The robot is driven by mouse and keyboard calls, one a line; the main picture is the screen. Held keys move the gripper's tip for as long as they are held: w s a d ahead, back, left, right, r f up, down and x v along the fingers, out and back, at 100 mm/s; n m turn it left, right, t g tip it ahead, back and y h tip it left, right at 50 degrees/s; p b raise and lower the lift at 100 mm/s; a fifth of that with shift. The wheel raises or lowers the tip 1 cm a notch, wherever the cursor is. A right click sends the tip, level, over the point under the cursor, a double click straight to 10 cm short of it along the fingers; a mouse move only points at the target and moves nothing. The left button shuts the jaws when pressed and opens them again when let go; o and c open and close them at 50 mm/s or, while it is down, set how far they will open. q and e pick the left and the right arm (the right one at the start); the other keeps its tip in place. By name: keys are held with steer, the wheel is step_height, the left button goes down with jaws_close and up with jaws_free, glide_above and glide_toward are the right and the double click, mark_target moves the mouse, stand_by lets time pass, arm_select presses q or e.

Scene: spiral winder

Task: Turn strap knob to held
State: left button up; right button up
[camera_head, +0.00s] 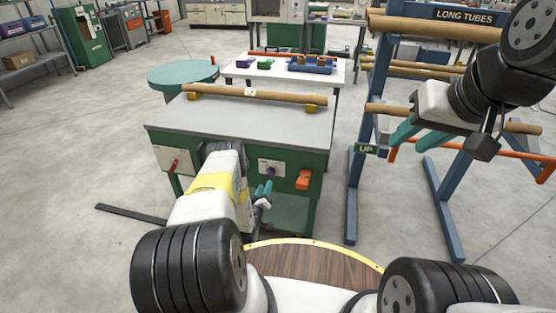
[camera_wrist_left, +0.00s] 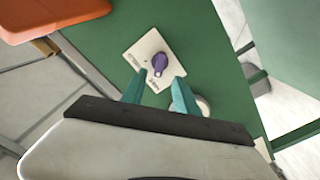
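The strap knob is a purple knob (camera_head: 271,171) on a white plate on the front of the green machine (camera_head: 310,160). In the left wrist view the knob (camera_wrist_left: 160,63) sits on its plate (camera_wrist_left: 148,47), whose small lettering I cannot read. My left gripper (camera_head: 263,189) has its teal fingers in front of the plate. In the left wrist view the gripper (camera_wrist_left: 160,79) is open, its fingertips apart just short of the knob, with nothing between them. Contact with the knob is not visible. My right gripper (camera_head: 406,147) is open and empty by the tube rack.
A brown tube (camera_head: 225,92) lies on the machine top. A red lever (camera_head: 174,166) on another plate and an orange box (camera_head: 304,179) are on the machine's front. The blue tube rack (camera_head: 446,208) stands at the right. Open floor lies to the left.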

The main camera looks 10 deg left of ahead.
mark_target(270, 175)
arm_select(q)
steer(key=w, duration=0.7)
steer(key=shift+w+d, duration=0.15)
steer(key=shift+w, duration=0.1)
jaws_close()
